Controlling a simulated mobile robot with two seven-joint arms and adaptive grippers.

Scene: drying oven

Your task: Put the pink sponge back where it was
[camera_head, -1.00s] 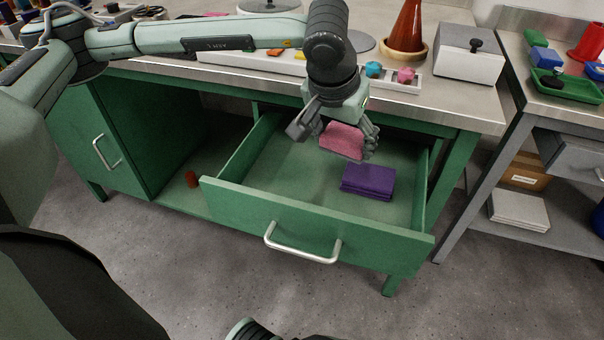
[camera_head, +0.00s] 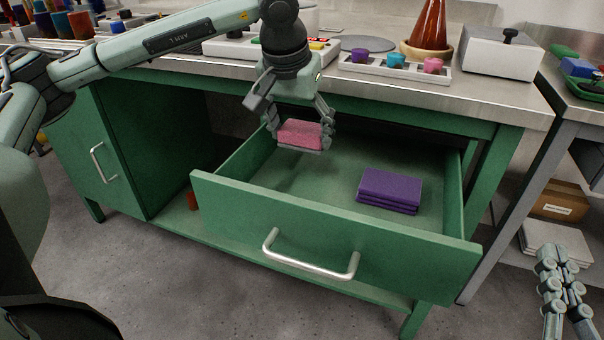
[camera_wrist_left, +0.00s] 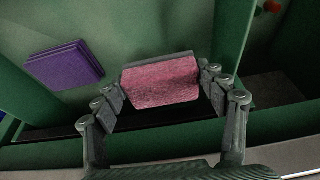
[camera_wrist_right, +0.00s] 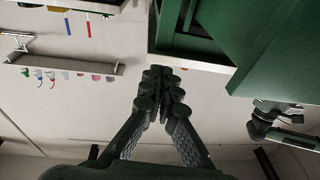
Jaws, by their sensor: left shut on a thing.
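The pink sponge (camera_head: 301,133) is held between the fingers of my left gripper (camera_head: 300,138), above the left back part of the open green drawer (camera_head: 330,225). The left wrist view shows the sponge (camera_wrist_left: 160,82) gripped at both ends, with drawer floor below it. A folded purple cloth (camera_head: 389,189) lies in the right part of the drawer and also shows in the left wrist view (camera_wrist_left: 65,66). My right gripper (camera_head: 557,262) is at the lower right of the head view, outside the drawer. In the right wrist view its fingers (camera_wrist_right: 162,85) are together with nothing between them.
The steel bench top (camera_head: 490,88) overhangs the back of the drawer. It carries a white tray (camera_head: 400,69) with coloured knobs, a brown cone on a wooden base (camera_head: 426,48) and a white box (camera_head: 507,54). A red object (camera_head: 192,199) sits on the lower shelf. The drawer's middle floor is clear.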

